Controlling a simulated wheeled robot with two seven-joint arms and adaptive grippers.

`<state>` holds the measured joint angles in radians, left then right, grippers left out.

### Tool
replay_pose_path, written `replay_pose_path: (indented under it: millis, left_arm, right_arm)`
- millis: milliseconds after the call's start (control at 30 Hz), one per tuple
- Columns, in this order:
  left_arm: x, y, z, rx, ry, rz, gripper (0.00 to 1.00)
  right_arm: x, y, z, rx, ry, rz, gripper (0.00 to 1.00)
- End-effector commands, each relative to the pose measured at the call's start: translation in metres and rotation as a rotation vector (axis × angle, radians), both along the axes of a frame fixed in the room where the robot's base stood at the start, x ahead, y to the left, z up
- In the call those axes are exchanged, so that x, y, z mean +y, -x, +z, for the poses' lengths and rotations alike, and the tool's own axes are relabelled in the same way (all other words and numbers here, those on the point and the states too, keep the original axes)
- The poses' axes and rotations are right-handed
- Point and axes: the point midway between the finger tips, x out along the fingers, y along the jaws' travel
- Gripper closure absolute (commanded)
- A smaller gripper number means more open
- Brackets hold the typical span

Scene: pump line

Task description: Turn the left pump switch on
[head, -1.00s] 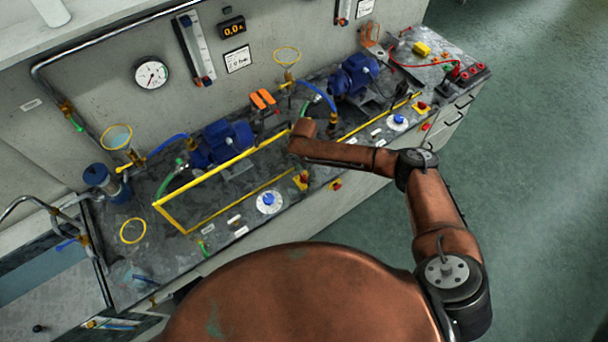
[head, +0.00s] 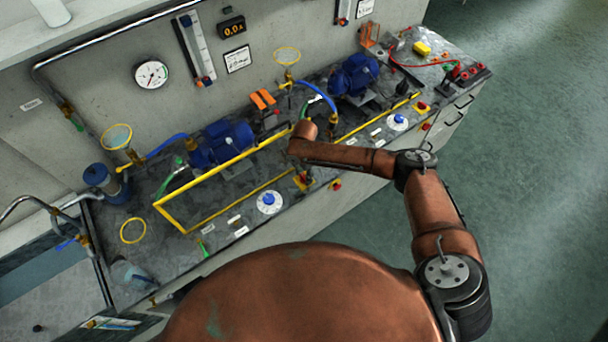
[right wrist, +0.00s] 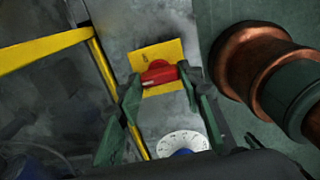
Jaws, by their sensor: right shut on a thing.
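The left pump switch is a red rotary knob (right wrist: 160,74) on a yellow plate (right wrist: 146,54), seen in the right wrist view. In the head view its yellow plate (head: 303,183) is at the front of the bench, before the left blue pump (head: 222,143). My right gripper (right wrist: 164,82) is shut on the red knob, with one green finger at each end of it. In the head view the right gripper (head: 305,171) hangs below the wrist over the plate and is partly hidden. My left gripper is not in view.
A yellow guard rail (head: 225,172) runs beside the switch. A white dial with a blue knob (head: 269,202) lies to the left, and a red button (head: 336,184) to the right. The second pump (head: 354,76) stands further right. The floor to the right is clear.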

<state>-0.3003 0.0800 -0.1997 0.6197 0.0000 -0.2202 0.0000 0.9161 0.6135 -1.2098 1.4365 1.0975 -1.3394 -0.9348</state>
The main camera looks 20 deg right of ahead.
Motion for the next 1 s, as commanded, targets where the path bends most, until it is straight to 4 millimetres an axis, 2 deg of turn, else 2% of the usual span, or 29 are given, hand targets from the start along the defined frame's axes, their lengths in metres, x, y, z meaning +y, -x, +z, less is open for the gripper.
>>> replay_pose_path:
  millis: [267,467,1000]
  left_arm:
    - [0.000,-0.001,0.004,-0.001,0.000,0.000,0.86]
    - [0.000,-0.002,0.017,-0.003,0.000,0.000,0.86]
    - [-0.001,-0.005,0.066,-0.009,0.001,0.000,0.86]
  right_arm:
    - [0.000,0.000,0.001,0.001,-0.001,-0.030,0.90]
    - [0.000,0.001,0.003,0.001,-0.001,-0.127,0.90]
    - [0.000,0.001,0.003,0.004,0.001,-0.615,0.90]
